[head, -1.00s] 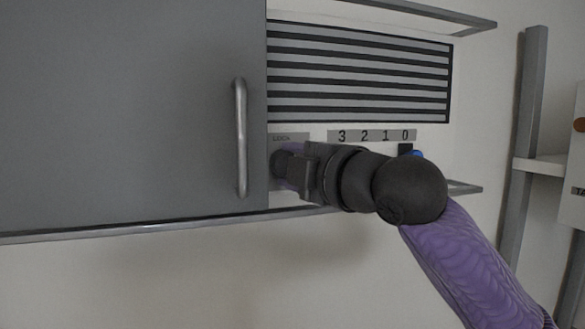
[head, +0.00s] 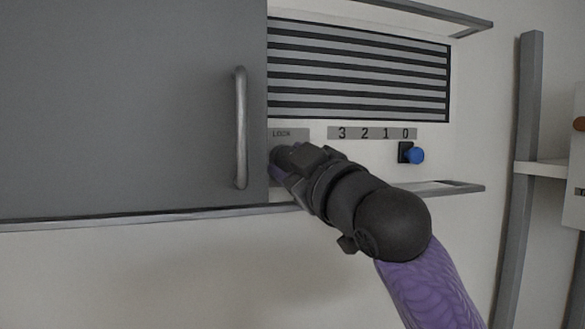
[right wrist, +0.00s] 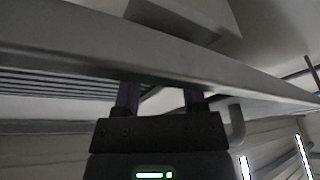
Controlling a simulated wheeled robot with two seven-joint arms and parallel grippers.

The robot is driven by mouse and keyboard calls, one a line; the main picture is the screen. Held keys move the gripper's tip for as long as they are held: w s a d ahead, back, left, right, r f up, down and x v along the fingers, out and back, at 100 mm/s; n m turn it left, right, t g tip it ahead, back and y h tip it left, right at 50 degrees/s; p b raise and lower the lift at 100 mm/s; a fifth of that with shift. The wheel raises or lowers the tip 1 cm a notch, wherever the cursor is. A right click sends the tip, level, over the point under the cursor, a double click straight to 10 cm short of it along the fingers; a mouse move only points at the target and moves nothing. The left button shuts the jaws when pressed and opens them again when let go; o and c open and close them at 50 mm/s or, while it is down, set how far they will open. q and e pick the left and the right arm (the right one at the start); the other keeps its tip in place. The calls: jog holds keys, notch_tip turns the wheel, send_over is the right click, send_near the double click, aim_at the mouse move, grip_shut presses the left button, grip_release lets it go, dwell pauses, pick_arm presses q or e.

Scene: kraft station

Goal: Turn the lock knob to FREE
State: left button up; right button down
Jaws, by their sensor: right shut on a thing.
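The lock knob (head: 281,156) is a dark round piece on the white panel, just right of the grey door and under a small grey label (head: 289,134). My right gripper (head: 280,166) is shut on the knob, with its arm coming in from the lower right. The gripper hides most of the knob, so its setting cannot be read. In the right wrist view the two purple fingers (right wrist: 160,98) reach up past a grey rail, and the knob between them is hidden. My left gripper is not in view.
A grey door (head: 130,110) with a vertical handle (head: 240,128) fills the left. A blue knob (head: 416,156) on a black slider sits under the 0 of the 3 2 1 0 scale (head: 372,133). A metal rail (head: 447,188) runs below the panel, and a slatted vent is above.

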jog(key=shift+f+m+t+h, duration=0.15)
jog(key=shift+m+t+h, duration=0.15)
jog(key=shift+m, duration=0.3)
jog(key=shift+c, duration=0.7)
grip_release()
